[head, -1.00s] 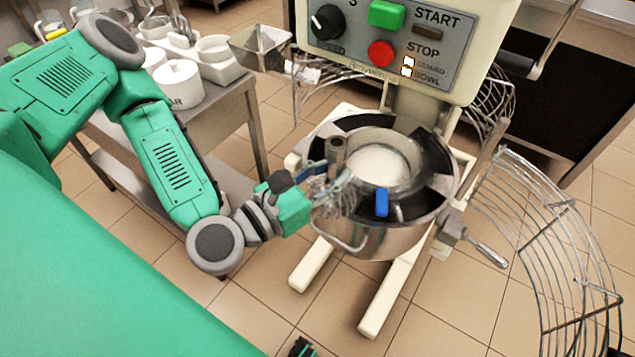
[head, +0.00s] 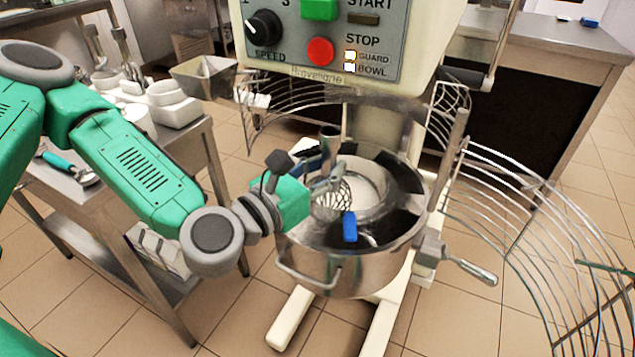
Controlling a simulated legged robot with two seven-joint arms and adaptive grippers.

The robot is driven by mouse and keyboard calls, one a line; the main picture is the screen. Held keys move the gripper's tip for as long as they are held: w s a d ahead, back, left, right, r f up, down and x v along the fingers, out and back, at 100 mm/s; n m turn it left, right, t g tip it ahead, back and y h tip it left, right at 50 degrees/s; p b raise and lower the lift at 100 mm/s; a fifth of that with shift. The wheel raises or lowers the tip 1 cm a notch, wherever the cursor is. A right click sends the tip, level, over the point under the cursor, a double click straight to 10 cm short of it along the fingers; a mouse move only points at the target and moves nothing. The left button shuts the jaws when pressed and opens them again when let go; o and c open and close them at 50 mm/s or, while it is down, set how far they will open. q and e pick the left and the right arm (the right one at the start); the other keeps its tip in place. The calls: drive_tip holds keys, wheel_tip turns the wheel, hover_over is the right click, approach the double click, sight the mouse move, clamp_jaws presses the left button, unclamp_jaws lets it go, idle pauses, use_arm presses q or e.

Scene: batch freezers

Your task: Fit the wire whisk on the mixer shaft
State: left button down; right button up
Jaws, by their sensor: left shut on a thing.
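My left gripper (head: 318,183) is shut on the wire whisk (head: 332,200) and holds it over the left part of the mixer bowl's opening. The whisk's grey tubular sleeve (head: 329,142) points up, and its wire cage hangs down at the bowl's inner rim; I cannot tell whether they touch. The steel bowl (head: 320,265) stands below the mixer head (head: 405,70) and has pale contents. The mixer shaft is not visible; the head's lower front hides that area. The whisk sleeve stands left of and below the head, apart from it. My right gripper is not in view.
The wire guard (head: 530,215) is swung out to the right. A bowl-lift handle (head: 470,271) sticks out at right. A blue clip (head: 349,227) sits on the bowl's rim. A steel table (head: 188,146) with white containers stands at left. GUARD and BOWL lamps are lit.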

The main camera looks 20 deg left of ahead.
use_arm(q)
drive_tip(key=shift+w+f+b, duration=0.1)
drive_tip(key=shift+w+b, duration=0.1)
drive_tip(key=shift+b, duration=0.15)
drive_tip(key=shift+w+b, duration=0.15)
drive_tip(key=shift+b, duration=0.2)
drive_tip(key=shift+w+a+b, duration=0.2)
drive_tip(key=shift+a+b, duration=0.1)
drive_tip(key=shift+b, duration=0.1)
drive_tip(key=shift+w+a, duration=0.25)
drive_tip(key=shift+a, duration=0.05)
drive_tip(key=shift+w+a, duration=0.2)
drive_tip(key=shift+w, duration=0.6)
drive_tip(key=a+r+p+x, duration=0.1)
drive_tip(key=x, duration=0.7)
drive_tip(key=shift+w, duration=0.5)
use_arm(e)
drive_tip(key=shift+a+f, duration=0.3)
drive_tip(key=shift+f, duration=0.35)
